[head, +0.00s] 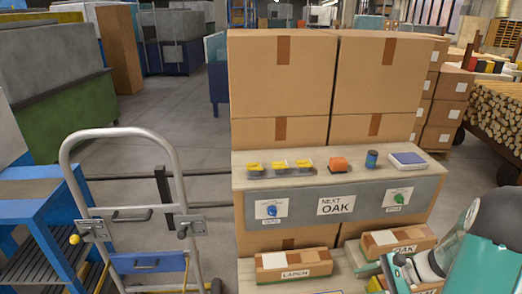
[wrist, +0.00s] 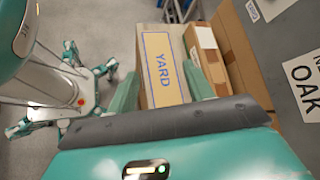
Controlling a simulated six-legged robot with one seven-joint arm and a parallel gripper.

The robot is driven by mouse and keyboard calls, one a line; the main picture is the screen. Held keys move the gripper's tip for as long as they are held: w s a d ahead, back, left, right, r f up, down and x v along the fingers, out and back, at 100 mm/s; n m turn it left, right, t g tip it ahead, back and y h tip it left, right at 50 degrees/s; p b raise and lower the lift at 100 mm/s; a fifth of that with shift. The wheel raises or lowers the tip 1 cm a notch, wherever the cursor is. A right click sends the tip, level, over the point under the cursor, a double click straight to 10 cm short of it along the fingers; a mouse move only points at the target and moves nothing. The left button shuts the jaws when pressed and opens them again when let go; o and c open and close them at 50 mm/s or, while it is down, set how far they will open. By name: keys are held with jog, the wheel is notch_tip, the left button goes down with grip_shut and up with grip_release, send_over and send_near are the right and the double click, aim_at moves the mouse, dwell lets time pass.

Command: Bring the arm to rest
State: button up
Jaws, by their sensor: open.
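My arm (head: 462,252) reaches in from the lower right of the head view, in front of the bench. My gripper (wrist: 163,84) shows in the wrist view with its two teal fingers apart. Nothing is clearly held. In the head view, the gripper end is partly cut off by the lower edge, near a carton marked OAK (head: 398,241).
A bench (head: 300,183) holds yellow, orange and blue items and a flat device. A carton marked LARCH (head: 293,265) lies low in front. Large stacked boxes (head: 282,75) stand behind. A hand truck (head: 135,215) and blue rack (head: 40,215) are left.

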jog(key=s+a+r+n+t+h, duration=0.1)
jog(key=s+a+r+n+h, duration=0.4)
jog(key=a+r+n, duration=0.3)
jog(key=s+a+r+n+t+h, duration=0.1)
jog(key=s+a+r+n+h, duration=0.4)
jog(key=r, duration=0.9)
jog(key=shift+s+a+r+n, duration=0.3)
jog(key=shift+s+a+n, duration=1.25)
jog(key=shift+a, duration=0.65)
